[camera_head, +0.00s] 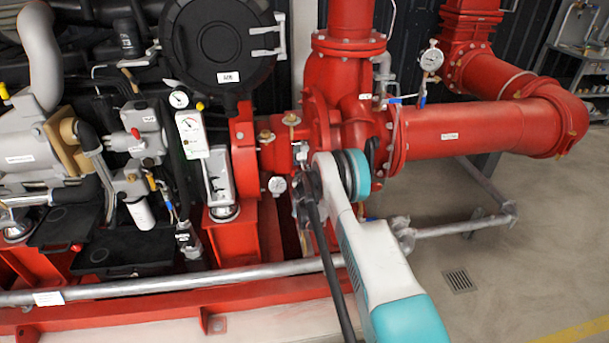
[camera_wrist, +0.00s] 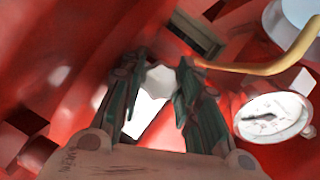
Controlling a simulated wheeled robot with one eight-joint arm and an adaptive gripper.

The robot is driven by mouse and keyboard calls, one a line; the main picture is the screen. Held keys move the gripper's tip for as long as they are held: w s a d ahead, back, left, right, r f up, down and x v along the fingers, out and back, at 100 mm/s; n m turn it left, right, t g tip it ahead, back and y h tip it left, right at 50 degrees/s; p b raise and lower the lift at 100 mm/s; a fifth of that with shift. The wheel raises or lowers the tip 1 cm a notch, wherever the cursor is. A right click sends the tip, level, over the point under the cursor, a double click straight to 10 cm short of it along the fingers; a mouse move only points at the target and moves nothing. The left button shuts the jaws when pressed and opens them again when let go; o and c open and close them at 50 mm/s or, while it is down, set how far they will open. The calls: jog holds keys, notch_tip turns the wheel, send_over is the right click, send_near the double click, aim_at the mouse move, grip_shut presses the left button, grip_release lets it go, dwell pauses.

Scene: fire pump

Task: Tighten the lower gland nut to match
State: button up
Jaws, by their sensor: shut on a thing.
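In the wrist view, my gripper (camera_wrist: 159,72) has its two dark green fingers on either side of a pale, faceted nut (camera_wrist: 159,78), and it is shut on it. The nut sits low among red pump castings. I cannot tell from its looks whether it is the lower gland nut, and no matching second nut is clear. The fingers hide its sides. In the head view, my gripper (camera_head: 303,190) is beside the red pump body (camera_head: 276,155), largely hidden by my white and teal arm. The nut is hidden there.
A round white gauge (camera_wrist: 272,117) is close to the right of my fingers, with a brass-coloured pipe (camera_wrist: 262,68) above it. A grey horizontal pipe (camera_head: 180,285) crosses in front of the pump. Open floor (camera_head: 520,260) lies to the right.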

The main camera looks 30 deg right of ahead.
aim_at(305, 152)
jog(key=shift+m+t+y, duration=0.4)
jog(key=shift+m+y, duration=0.8)
jog(key=shift+m, duration=0.6)
jog(key=o, duration=1.1)
notch_tip(305, 152, up, 10)
